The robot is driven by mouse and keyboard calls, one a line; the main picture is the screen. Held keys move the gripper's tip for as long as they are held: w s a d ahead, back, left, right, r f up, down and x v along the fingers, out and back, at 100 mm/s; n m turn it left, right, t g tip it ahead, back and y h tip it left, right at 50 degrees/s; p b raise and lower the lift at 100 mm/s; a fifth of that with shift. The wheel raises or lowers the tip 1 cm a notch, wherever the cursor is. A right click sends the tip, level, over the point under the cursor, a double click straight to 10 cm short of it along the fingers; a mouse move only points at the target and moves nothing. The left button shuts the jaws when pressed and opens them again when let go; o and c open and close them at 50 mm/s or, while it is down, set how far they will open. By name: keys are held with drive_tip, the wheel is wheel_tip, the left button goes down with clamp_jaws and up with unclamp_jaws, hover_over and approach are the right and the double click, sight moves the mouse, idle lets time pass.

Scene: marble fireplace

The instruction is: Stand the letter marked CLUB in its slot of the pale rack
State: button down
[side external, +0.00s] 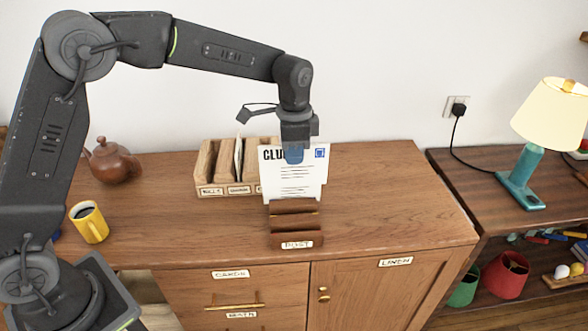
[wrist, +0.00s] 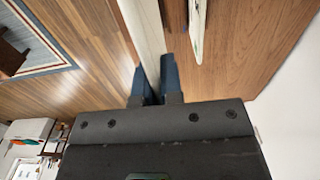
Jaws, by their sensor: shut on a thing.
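The letter marked CLUB (side external: 293,183) is a white upright sheet with a blue stamp at its top right. My gripper (side external: 294,153) is shut on its top edge, covering the end of the printed word. In the wrist view the letter (wrist: 146,35) runs edge-on between my blue fingertips (wrist: 153,85). The pale rack (side external: 208,180) stands just left of and behind the letter, and the letter hides its right end. The brown POST rack (side external: 297,222) is in front of the letter's lower edge; I cannot tell whether they touch.
Another white letter (side external: 238,158) stands in the pale rack. A teapot (side external: 113,162) and a yellow mug (side external: 90,222) are at the left. The cabinet top (side external: 385,195) is clear at the right. A lamp (side external: 535,140) stands on the lower side unit.

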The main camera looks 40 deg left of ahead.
wheel_tip(320, 180, up, 11)
drive_tip(key=w+a+n, duration=0.5)
drive_tip(key=a+n, duration=0.4)
drive_tip(key=w+a+n, duration=0.4)
drive_tip(key=a+n, duration=0.5)
wheel_tip(320, 180, down, 14)
drive_tip(key=shift+a+f, duration=0.1)
drive_tip(key=shift+f, duration=0.1)
idle(0.8)
drive_tip(key=shift+f, duration=0.7)
drive_tip(key=shift+f, duration=0.45)
drive_tip(key=shift+f, duration=0.4)
drive_tip(key=shift+f, duration=0.8)
